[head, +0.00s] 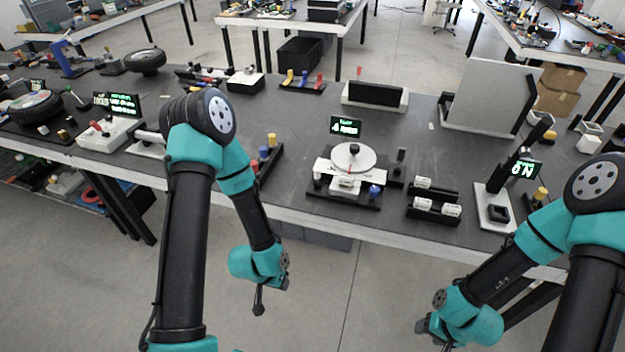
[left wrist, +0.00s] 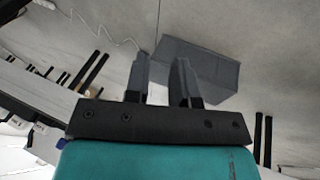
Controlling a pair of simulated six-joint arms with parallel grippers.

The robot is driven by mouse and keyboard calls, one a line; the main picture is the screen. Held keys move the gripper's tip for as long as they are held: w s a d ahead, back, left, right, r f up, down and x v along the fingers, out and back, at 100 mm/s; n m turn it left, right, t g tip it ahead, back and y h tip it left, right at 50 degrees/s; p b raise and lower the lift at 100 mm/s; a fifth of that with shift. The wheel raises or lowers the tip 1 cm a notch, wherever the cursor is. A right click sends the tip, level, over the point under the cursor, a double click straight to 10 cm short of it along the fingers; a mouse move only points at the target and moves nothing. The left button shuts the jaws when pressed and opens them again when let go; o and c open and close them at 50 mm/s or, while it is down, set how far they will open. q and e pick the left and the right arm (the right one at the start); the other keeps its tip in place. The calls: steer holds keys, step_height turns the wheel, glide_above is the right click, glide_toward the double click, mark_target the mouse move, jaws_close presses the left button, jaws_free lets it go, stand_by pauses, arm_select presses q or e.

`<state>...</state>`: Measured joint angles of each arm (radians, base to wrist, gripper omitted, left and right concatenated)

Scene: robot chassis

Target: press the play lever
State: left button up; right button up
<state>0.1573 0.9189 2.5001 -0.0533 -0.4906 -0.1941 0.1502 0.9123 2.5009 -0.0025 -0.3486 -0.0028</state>
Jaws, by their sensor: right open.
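I cannot tell for sure which part is the play lever. The centre station (head: 336,188) has a white round plate (head: 343,160) with a black knob, a blue knob and a small green-lit display. The right station (head: 497,222) has a white base, a slanted black bar (head: 507,170) and a lit display. My left gripper (head: 258,304) hangs in front of the table edge, below and left of the centre station.
A white box (head: 108,134) with a red knob and display stands at the left, near a tyre (head: 33,107). A black rack with white cylinders (head: 433,208) sits between the centre and right stations. A large grey panel (head: 488,97) stands behind. Floor in front is clear.

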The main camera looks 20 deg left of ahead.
arm_select(q)
steer(key=w+m+t, duration=0.2)
steer(key=w, duration=0.1)
steer(key=w+r+m+t, duration=0.1)
steer(key=w+m, duration=0.2)
steer(key=shift+r+m+t, duration=0.2)
steer(key=shift+m+t, duration=0.1)
steer(key=shift+t, duration=0.1)
jaws_close()
steer(key=w+r+m+t, duration=0.4)
steer(key=r+m+t, duration=0.2)
steer(key=r+m, duration=0.1)
steer(key=w+a+r+m+t+h, duration=0.1)
steer(key=w+r+m+t, duration=0.4)
steer(key=r+m+t, duration=0.2)
steer(key=shift+a+m, duration=0.3)
steer(key=shift+m, duration=0.4)
